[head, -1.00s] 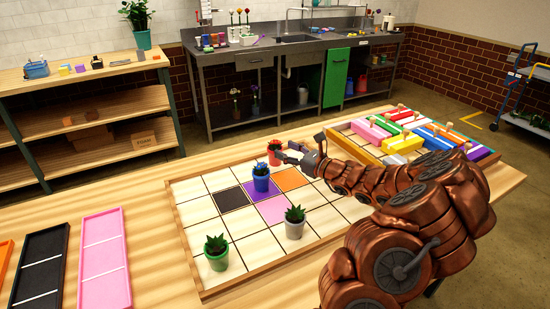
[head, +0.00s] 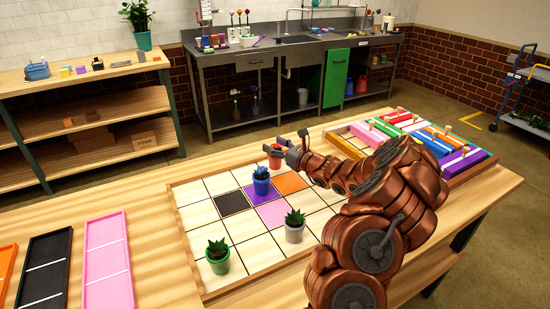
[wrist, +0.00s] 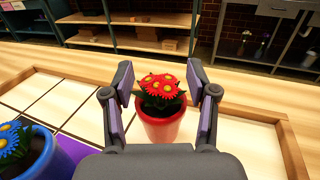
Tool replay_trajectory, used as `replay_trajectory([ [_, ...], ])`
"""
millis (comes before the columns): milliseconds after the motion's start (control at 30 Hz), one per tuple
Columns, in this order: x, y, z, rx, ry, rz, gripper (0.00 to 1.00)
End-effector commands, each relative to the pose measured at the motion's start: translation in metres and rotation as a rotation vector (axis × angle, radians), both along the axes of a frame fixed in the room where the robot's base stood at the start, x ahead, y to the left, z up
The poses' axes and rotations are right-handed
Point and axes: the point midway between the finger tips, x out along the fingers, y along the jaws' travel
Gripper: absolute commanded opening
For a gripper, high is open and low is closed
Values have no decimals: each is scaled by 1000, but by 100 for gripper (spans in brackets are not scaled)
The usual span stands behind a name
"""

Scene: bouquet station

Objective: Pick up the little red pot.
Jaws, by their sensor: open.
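The little red pot (wrist: 160,128) with red, yellow-centred flowers stands upright on the gridded board. In the wrist view my gripper (wrist: 164,95) is open, with one finger on each side of the flowers and pot. I cannot tell whether the fingers touch it. In the head view the red pot (head: 275,160) is at the far edge of the grid, and my gripper (head: 277,147) reaches it from the right, partly hiding it. The blue pot (head: 261,186) stands nearer; it also shows at the lower left of the wrist view (wrist: 30,155).
The wooden-rimmed board (head: 200,285) also holds a green pot (head: 217,262) and a grey pot (head: 294,232). A box of coloured blocks (head: 455,172) lies to the right. Pink (head: 107,265) and black (head: 43,270) trays lie at the left.

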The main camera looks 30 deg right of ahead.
Motion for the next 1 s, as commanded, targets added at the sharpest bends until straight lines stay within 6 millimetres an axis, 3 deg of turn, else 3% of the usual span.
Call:
replay_trajectory([
  [233,1,1,0,0,0,1,57],
  [767,1,1,0,-1,1,1,2],
  [1000,1,1,0,-1,1,1,0],
])
